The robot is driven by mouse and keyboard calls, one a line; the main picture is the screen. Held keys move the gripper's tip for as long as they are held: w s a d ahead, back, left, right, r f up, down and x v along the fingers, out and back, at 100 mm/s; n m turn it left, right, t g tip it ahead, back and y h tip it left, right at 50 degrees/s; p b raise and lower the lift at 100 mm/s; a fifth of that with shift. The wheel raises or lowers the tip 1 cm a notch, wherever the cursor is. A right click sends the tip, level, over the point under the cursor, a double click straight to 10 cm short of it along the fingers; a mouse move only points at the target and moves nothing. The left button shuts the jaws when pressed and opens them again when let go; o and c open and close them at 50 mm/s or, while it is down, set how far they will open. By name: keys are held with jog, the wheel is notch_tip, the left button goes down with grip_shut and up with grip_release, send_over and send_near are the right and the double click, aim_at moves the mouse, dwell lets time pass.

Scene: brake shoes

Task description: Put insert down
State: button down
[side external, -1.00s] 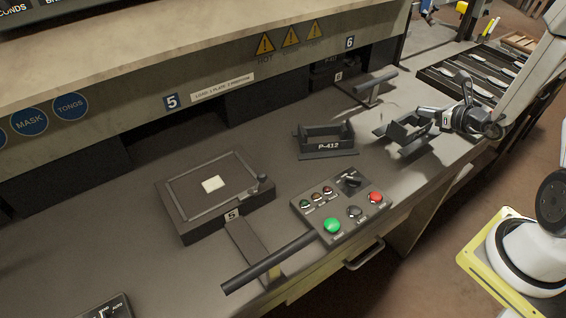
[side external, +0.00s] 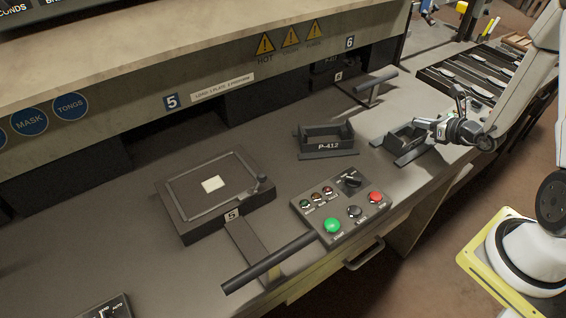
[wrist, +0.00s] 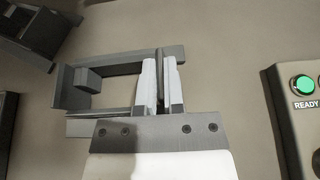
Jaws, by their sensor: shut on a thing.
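The insert (side external: 408,137) is a dark open frame with a flat strip along its front, at the right of the bench in the side view. It looks level and at or very near the bench top; I cannot tell whether it touches. My gripper (side external: 430,126) comes in from the right and is shut on the insert's near end wall. In the wrist view, the two pale fingers (wrist: 160,85) stand on either side of that wall, and the insert's frame (wrist: 115,68) extends to the left. The fingers hide part of it.
A similar dark holder marked P-412 (side external: 327,143) stands left of the insert. A control panel (side external: 342,208) with coloured buttons lies nearer the front edge. A plate fixture (side external: 215,190) with a long handle is further left. A slotted rack (side external: 470,70) stands beyond at right.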

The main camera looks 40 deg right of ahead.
jog(key=c, duration=0.7)
grip_release()
jog(key=shift+f, duration=0.1)
jog(key=shift+c, duration=0.2)
jog(key=shift+s+r, duration=0.1)
jog(key=shift+r, duration=0.1)
jog(key=shift+v, duration=3.65)
